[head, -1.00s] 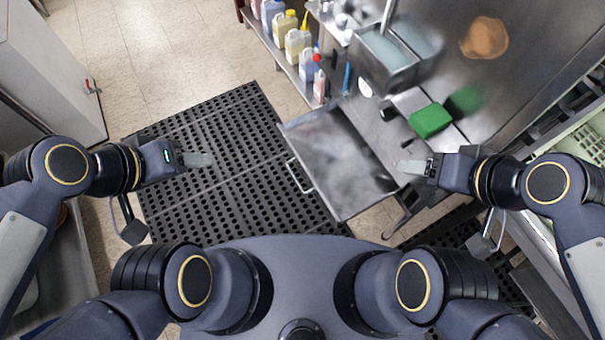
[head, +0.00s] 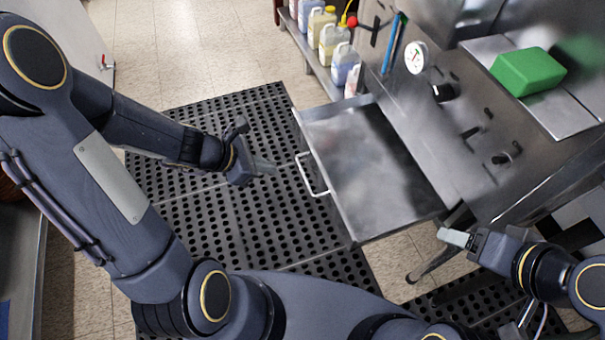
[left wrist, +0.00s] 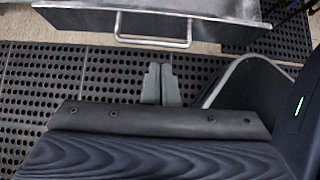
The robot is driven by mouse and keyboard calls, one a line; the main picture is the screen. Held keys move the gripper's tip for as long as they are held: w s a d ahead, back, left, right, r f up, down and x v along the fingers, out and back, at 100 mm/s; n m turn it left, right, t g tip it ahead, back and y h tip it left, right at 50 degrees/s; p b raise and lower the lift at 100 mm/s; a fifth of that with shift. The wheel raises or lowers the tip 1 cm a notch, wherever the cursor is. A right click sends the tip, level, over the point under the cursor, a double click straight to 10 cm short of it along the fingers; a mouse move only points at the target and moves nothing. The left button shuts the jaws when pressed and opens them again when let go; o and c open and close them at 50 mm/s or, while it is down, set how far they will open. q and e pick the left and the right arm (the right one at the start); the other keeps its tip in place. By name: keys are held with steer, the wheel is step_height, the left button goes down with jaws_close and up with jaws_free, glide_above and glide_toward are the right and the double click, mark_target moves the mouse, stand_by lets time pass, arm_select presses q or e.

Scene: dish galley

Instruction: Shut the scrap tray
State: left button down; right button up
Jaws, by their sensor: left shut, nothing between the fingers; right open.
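The scrap tray (head: 365,165) is a shallow steel drawer, pulled out from the steel counter. It looks empty inside. Its bar handle (head: 311,175) is on its left-facing front. In the left wrist view the tray's front (left wrist: 160,24) and handle (left wrist: 152,42) show near the top. My left gripper (head: 268,166) is shut and empty, a little left of the handle and apart from it. Its closed fingers (left wrist: 161,85) point toward the handle in the left wrist view. My right gripper (head: 446,237) is open, near the tray's lower right corner; its fingertips look apart from the tray.
The steel counter (head: 470,130) with knobs and a round gauge (head: 416,57) stands right of the tray. A green block (head: 528,71) lies on top. Several jugs (head: 335,45) stand on a low shelf behind. A black perforated mat (head: 215,230) covers the floor left of the tray.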

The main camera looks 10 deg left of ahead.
mark_target(319, 172)
arm_select(q)
steer(key=b+x, duration=0.2)
steer(key=x, duration=0.2)
steer(key=d+r+b+x, duration=0.1)
steer(key=x, duration=0.3)
steer(key=w+b+x, duration=0.1)
steer(key=b+x, duration=0.1)
steer(key=x, duration=0.2)
steer(key=shift+d+r+b, duration=0.25)
steer(key=shift+r+b, duration=0.05)
steer(key=shift+r, duration=0.1)
steer(key=shift+w+d, duration=0.2)
steer(key=shift+d, duration=0.1)
arm_select(e)
step_height(319, 172, down, 6)
